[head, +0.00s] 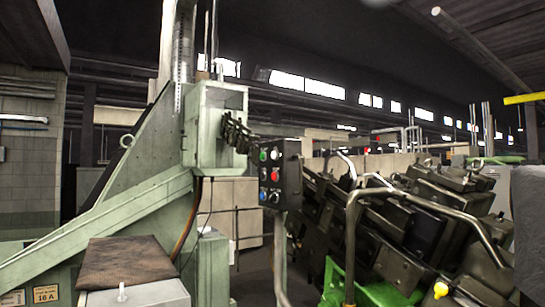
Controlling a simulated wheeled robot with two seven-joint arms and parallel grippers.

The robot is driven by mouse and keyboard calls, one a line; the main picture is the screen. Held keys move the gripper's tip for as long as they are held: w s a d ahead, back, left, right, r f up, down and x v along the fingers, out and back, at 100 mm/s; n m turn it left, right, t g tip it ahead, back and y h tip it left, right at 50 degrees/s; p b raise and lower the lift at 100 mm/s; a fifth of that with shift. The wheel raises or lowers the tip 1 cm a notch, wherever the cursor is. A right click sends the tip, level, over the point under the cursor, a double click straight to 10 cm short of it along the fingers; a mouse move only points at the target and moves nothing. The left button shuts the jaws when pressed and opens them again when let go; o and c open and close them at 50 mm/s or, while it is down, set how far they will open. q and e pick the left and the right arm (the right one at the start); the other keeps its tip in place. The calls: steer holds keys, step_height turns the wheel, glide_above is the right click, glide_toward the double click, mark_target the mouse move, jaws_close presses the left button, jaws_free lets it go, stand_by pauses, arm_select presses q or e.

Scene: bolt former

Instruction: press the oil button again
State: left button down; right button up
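A dark control box (281,174) stands on a pole near the middle of the head view. Its left face carries several small buttons. A green button (263,155) is at the upper left of that face and a red button (275,177) is at mid height on the right. Labels are too small to read, so I cannot tell which one is the oil button. No finger or gripper touches the buttons. Neither of my grippers can be made out in this view.
The green machine (140,175) with a sloping frame fills the left. A low cabinet with a brown mat (125,262) stands in front. Bent metal rails (352,225) and a heap of dark metal parts (420,220) crowd the right side. A green box (215,125) is left of the control box.

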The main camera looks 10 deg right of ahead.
jaws_close()
stand_by(1.4)
